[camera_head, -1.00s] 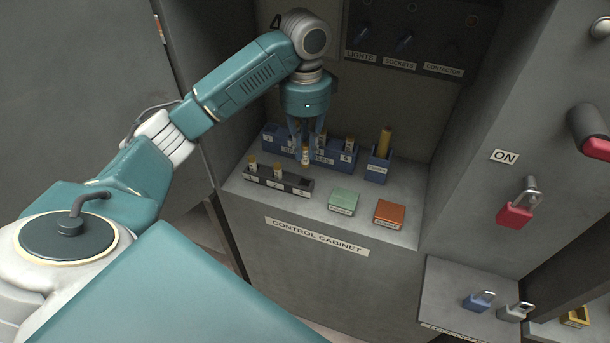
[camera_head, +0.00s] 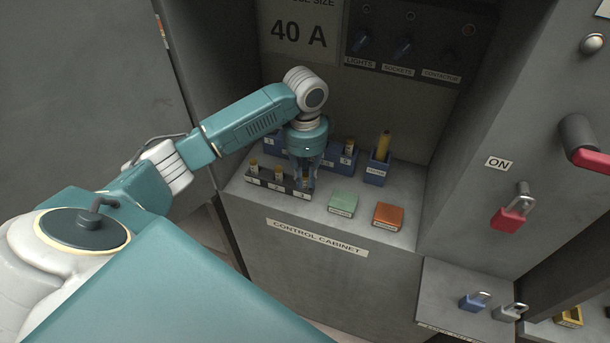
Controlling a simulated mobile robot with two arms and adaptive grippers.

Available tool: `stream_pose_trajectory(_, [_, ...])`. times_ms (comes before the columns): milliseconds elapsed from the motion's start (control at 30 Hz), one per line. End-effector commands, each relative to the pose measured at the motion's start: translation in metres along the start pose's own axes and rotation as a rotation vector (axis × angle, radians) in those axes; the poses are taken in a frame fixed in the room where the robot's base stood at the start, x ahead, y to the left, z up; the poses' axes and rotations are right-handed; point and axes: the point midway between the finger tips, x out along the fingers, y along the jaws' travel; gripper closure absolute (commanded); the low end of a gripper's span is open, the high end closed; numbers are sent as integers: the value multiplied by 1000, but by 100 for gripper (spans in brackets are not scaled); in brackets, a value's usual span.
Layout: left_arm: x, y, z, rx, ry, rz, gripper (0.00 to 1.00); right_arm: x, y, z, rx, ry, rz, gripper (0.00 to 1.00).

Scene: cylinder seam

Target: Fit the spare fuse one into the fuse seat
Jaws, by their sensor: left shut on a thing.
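My left gripper (camera_head: 306,182) is shut on a small fuse, the spare fuse, with only its lower part showing between the fingertips. The gripper points down at the right end of the dark fuse seat block (camera_head: 262,183), over the place labelled 3. I cannot tell whether the fuse is inside that seat or just above it. Two other fuses stand upright in the block, at its left end (camera_head: 254,166) and middle (camera_head: 278,173). The blue spare fuse rack (camera_head: 275,148) stands behind, partly hidden by my gripper. My right gripper is not in view.
A blue holder (camera_head: 377,172) with a yellow stick stands right of the rack. A green box (camera_head: 343,203) and an orange box (camera_head: 388,216) lie on the shelf right of the block. A red padlock (camera_head: 513,213) hangs at the right. Switches line the back panel.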

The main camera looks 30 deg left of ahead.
Motion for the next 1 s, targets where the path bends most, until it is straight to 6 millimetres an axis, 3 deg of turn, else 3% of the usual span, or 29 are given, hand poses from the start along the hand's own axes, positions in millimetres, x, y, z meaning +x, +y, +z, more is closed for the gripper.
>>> stream_pose_trajectory(67, [3, 0, 0, 0, -1, 1, 100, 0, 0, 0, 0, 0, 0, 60])
stream_pose_trajectory(100, [3, 0, 0, 0, -1, 0, 80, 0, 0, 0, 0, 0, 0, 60])
stream_pose_trajectory(200, [3, 0, 0, 0, -1, 0, 65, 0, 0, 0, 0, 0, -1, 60])
stream_pose_trajectory(467, [2, 0, 0, 0, -1, 0, 65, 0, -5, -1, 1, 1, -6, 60])
stream_pose_trajectory(633, [-10, -2, -1, -1, 2, -4, 65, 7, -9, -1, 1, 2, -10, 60])
stream_pose_trajectory(933, [-73, -1, -1, 1, 4, -5, 65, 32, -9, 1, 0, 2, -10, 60])
stream_pose_trajectory(1000, [-92, -2, 0, 0, 0, -6, 65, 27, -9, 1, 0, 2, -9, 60])
